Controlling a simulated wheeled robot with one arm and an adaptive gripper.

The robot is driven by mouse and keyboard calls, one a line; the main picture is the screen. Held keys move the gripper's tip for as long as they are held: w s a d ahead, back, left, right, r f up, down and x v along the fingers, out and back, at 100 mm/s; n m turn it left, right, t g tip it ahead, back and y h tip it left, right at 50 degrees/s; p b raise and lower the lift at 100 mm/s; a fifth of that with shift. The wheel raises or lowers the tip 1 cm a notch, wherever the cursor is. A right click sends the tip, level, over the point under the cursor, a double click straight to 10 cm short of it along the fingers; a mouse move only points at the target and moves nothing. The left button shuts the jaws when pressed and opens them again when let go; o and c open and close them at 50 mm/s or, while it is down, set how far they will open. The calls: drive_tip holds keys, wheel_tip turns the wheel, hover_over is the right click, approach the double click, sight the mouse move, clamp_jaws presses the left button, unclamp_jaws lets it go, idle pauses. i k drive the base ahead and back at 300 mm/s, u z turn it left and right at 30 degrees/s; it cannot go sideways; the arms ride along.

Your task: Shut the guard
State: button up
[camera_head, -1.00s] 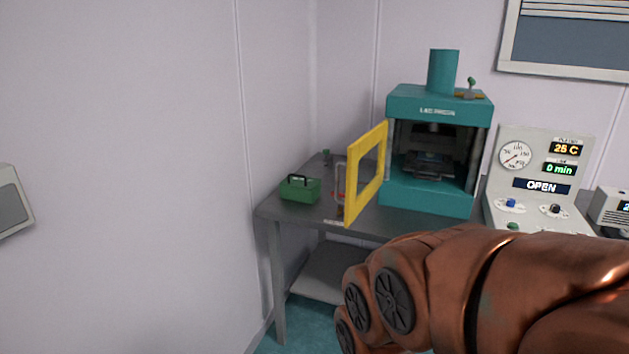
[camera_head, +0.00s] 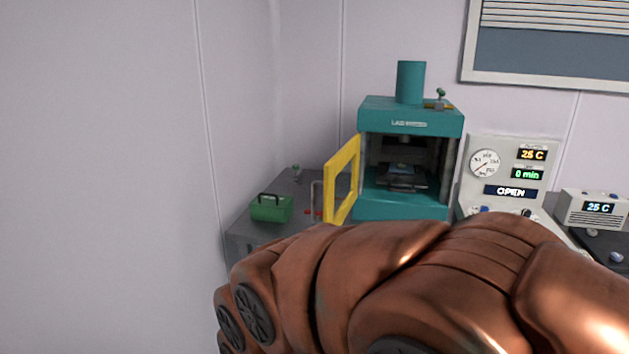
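The yellow guard (camera_head: 333,187) is a square frame hinged at the left front of the teal press (camera_head: 400,207). It stands swung open, out toward me, and the press chamber shows uncovered. Its lower part is close to or behind my copper-coloured arm in the picture. My arm crosses the lower part of the view, in front of the table. My gripper is not in view, so its state and its distance from the guard do not show.
A green toolbox (camera_head: 271,208) sits on the grey table (camera_head: 262,234) left of the guard. A control panel (camera_head: 508,168) reading OPEN stands right of the press. A small 25 C display box (camera_head: 593,209) is further right. A wall is close on the left.

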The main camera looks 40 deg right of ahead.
sight(333, 166)
drive_tip(key=z, duration=0.25)
drive_tip(key=i, duration=0.75)
drive_tip(key=z, duration=1.15)
drive_tip(key=i, duration=0.55)
drive_tip(key=z, duration=0.5)
drive_tip(key=k, duration=1.3)
drive_tip(key=u, duration=0.6)
drive_tip(key=i, duration=0.75)
drive_tip(key=u, duration=0.55)
drive_tip(key=i, duration=0.55)
drive_tip(key=z, duration=0.05)
